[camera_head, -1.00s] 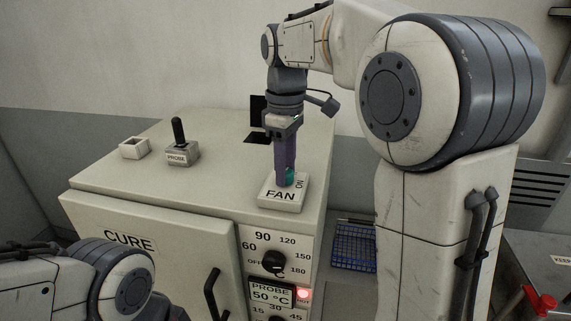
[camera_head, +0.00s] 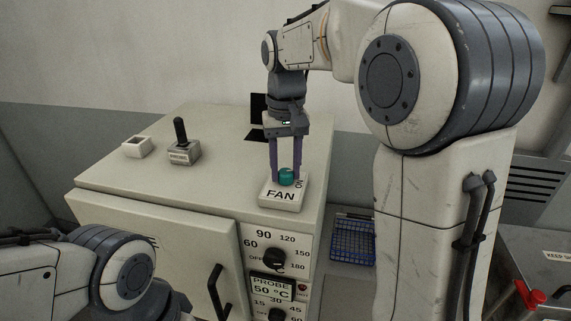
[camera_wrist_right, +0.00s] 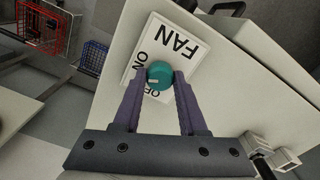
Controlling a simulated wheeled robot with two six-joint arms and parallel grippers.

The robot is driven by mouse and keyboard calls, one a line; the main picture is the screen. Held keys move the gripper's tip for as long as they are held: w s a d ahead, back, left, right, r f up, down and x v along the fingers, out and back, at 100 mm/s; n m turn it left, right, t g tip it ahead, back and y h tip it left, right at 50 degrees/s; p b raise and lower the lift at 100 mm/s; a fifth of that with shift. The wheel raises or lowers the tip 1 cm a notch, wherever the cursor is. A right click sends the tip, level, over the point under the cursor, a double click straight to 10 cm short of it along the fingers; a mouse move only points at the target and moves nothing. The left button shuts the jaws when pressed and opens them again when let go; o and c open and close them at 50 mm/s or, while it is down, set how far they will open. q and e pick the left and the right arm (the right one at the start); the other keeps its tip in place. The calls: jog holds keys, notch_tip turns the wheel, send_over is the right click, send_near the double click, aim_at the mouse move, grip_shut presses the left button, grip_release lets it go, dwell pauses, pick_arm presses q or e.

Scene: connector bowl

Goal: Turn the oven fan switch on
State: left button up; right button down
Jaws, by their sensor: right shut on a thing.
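The teal fan knob (camera_head: 286,176) stands on a white plate marked FAN (camera_head: 282,196) on top of the oven (camera_head: 215,160). My right gripper (camera_head: 288,180) points straight down with its purple fingers on both sides of the knob, shut on it. The right wrist view shows the knob (camera_wrist_right: 160,74) between the fingertips (camera_wrist_right: 160,80). A pale mark on the knob faces the edge with the ON and OFF labels; which label it points at is hard to tell. Only part of my left arm shows at lower left; its gripper is out of view.
A probe joystick (camera_head: 182,145) and a small white socket box (camera_head: 137,147) stand on the oven top at left. The front panel has a temperature dial (camera_head: 274,259) and a door handle (camera_head: 216,290). A blue wire basket (camera_head: 353,240) lies right of the oven.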

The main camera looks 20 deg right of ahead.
aim_at(285, 171)
jog(key=shift+m+p, duration=0.4)
jog(key=shift+m, duration=1.9)
jog(key=shift+c, duration=2.2)
grip_release()
jog(key=shift+r, duration=0.1)
jog(key=shift+r, duration=0.4)
notch_tip(285, 171, up, 10)
jog(key=b, duration=0.1)
jog(key=shift+f, duration=0.25)
jog(key=shift+a+f, duration=0.1)
